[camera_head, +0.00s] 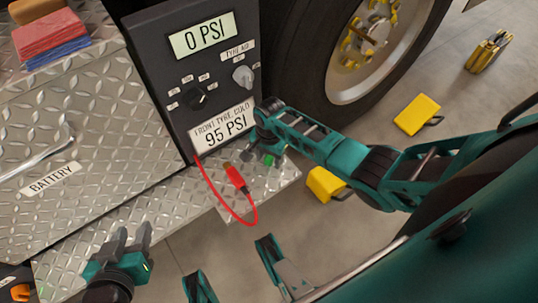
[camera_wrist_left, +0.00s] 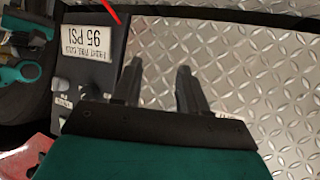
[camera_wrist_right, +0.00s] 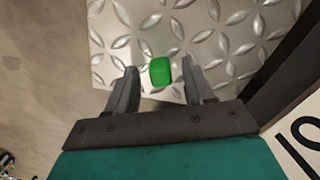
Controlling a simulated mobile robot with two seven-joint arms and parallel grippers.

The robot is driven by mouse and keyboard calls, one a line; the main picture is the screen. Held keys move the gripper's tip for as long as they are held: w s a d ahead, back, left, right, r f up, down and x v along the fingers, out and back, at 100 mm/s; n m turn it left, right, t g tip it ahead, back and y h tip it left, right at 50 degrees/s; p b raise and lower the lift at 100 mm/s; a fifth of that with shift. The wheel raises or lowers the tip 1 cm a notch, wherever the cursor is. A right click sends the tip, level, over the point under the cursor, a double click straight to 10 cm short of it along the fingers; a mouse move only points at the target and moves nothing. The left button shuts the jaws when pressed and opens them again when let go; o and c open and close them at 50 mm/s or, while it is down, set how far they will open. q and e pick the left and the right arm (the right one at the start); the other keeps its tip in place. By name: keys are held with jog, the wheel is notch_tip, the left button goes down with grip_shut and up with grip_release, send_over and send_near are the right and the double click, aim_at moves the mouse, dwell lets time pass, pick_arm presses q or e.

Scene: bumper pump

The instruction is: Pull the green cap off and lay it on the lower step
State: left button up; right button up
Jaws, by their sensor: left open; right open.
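The green cap (camera_head: 269,160) is on or just above the diamond-plate lower step (camera_head: 165,203), near its right end and partly hidden by my right gripper. In the right wrist view the cap (camera_wrist_right: 160,70) shows between the fingertips, with a gap on each side. My right gripper (camera_head: 266,148) is open around it and does not hold it; I cannot tell its exact height over the step (camera_wrist_right: 235,30). My left gripper (camera_head: 132,236) is open and empty over the left part of the step. Its fingers (camera_wrist_left: 158,68) show only plate between them.
A red hose (camera_head: 213,190) with a red connector (camera_head: 236,176) loops over the step's front edge. The dark gauge panel (camera_head: 160,65) stands behind, the tyre (camera_head: 300,60) to its right. Yellow chocks (camera_head: 417,114) (camera_head: 325,184) lie on the floor. The step's middle is clear.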

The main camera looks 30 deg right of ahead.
pick_arm(q)
jog(key=shift+f, duration=0.1)
pick_arm(e)
jog(key=shift+r, duration=0.25)
pick_arm(q)
jog(key=r+p, duration=0.5)
jog(key=p, duration=0.1)
jog(key=shift+s+a+r+p, duration=0.2)
jog(key=shift+a+r+p, duration=0.1)
jog(key=shift+a+r, duration=0.1)
pick_arm(e)
notch_tip(320, 180, up, 12)
jog(key=shift+r, duration=0.2)
pick_arm(q)
jog(key=shift+d+r, duration=0.1)
pick_arm(e)
jog(key=shift+s, duration=0.15)
pick_arm(q)
jog(key=s+a+r+y+p, duration=0.1)
jog(key=a+r+p, duration=0.2)
jog(key=r+p, duration=0.3)
jog(key=p, duration=0.4)
jog(key=shift+s, duration=0.25)
pick_arm(e)
jog(key=s+a+r+n+t+y, duration=0.2)
jog(key=s+a+r+n+t, duration=0.2)
jog(key=s+r+n+t, duration=0.6)
jog(key=s+r+n, duration=0.3)
jog(key=r+n, duration=0.1)
jog(key=shift+t, duration=0.4)
